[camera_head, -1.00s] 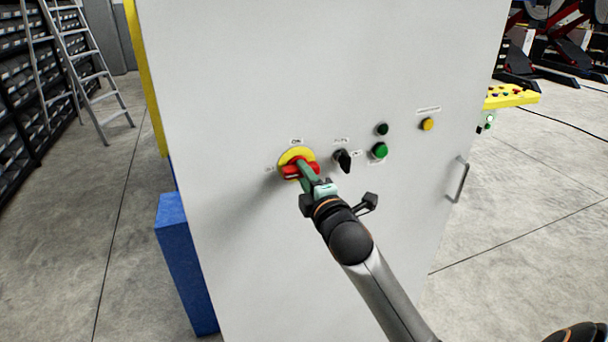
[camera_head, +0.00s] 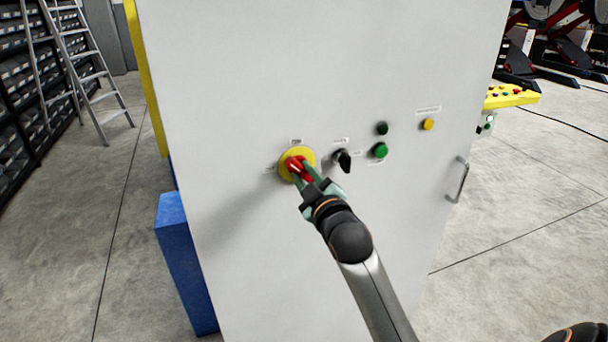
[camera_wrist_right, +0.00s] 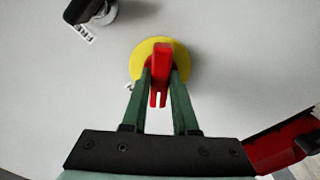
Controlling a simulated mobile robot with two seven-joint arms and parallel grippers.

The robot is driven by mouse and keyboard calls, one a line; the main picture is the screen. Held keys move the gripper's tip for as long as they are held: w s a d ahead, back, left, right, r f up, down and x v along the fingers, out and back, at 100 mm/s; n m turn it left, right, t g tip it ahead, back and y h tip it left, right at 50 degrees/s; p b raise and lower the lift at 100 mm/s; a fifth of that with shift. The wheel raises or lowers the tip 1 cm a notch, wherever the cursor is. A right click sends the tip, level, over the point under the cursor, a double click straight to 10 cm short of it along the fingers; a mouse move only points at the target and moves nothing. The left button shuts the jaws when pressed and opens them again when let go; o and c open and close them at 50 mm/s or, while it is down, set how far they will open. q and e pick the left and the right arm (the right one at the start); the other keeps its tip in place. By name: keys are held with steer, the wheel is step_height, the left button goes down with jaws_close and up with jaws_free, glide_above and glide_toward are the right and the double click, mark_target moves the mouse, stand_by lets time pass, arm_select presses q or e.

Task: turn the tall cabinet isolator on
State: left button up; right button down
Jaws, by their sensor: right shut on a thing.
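The tall cabinet (camera_head: 240,80) is light grey and stands upright in front of me. Its isolator is a red handle (camera_head: 294,164) on a round yellow plate (camera_head: 283,169), low on the door's left half. My right gripper (camera_head: 304,176) is shut on the red handle, its green fingers on either side. The right wrist view shows the handle (camera_wrist_right: 161,58) between the fingers (camera_wrist_right: 161,80), over the yellow plate (camera_wrist_right: 141,58). In the head view the handle slants from upper left to lower right; the fingers hide part of it. My left gripper is not in view.
A black selector switch (camera_head: 343,160) sits just right of the isolator. Green buttons (camera_head: 380,150) and a yellow one (camera_head: 428,124) are further right. A door handle (camera_head: 459,180) is near the right edge. A blue block (camera_head: 184,260) stands at the cabinet's left.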

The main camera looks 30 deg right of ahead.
steer(key=m, duration=0.4)
steer(key=shift+m, duration=2.3)
steer(key=c, duration=0.7)
jaws_free()
